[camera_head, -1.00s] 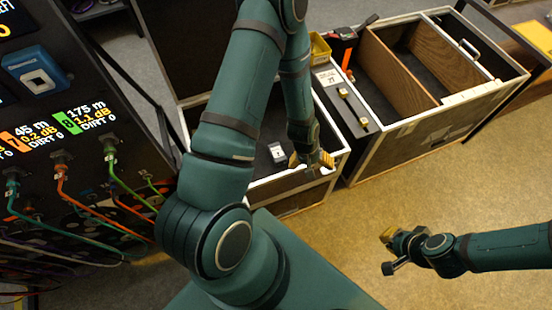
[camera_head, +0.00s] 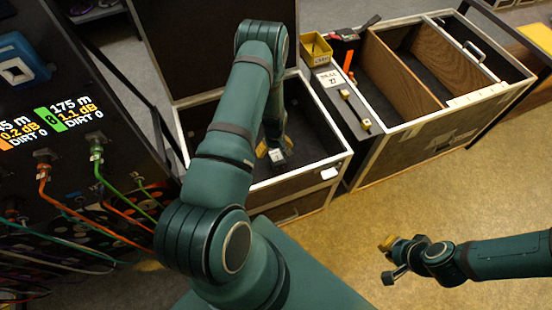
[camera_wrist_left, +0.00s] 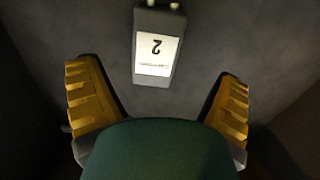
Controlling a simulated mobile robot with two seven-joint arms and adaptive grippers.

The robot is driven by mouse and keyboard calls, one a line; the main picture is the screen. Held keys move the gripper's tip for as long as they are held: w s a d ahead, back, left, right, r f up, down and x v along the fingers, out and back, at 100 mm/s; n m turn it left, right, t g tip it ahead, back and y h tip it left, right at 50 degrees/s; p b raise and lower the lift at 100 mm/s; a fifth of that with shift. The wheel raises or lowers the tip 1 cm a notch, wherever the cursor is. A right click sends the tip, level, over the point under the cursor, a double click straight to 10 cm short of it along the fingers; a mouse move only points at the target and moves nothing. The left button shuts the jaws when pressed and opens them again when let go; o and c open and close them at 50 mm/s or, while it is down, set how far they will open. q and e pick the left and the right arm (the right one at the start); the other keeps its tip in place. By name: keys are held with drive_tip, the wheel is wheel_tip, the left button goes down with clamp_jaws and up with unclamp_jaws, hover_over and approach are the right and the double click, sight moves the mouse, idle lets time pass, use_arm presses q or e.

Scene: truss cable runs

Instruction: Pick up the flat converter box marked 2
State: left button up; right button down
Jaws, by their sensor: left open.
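The flat converter box (camera_wrist_left: 156,45) is dark grey with a white label marked 2, upside down in the left wrist view. In the head view the box (camera_head: 279,158) lies on the dark floor of an open case (camera_head: 317,163). My left gripper (camera_wrist_left: 158,100) is open, its yellow fingers spread wide, one to each side of the box's line. The box lies ahead of it, between the fingers and not held. In the head view the left gripper (camera_head: 271,148) is down inside the case, over the box, partly hidden by my arm. My right gripper (camera_head: 386,258) hangs over the floor, away from the case.
A second case (camera_head: 440,130) with wooden dividers stands to the right. A yellow bin (camera_head: 316,48) and a label plate (camera_head: 330,78) sit on the ledge between. A panel with cables (camera_head: 70,150) stands at the left. Bare floor (camera_head: 440,195) lies at the right.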

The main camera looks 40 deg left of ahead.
sight(276, 155)
use_arm(q)
drive_tip(key=shift+w+d+f+b, duration=0.1)
drive_tip(key=shift+f+b, duration=0.25)
drive_tip(key=shift+f, duration=1)
drive_tip(key=shift+w+d+f+b, duration=0.1)
drive_tip(key=shift+f+b, duration=0.2)
drive_tip(key=shift+f, duration=1.05)
drive_tip(key=c, duration=1.4)
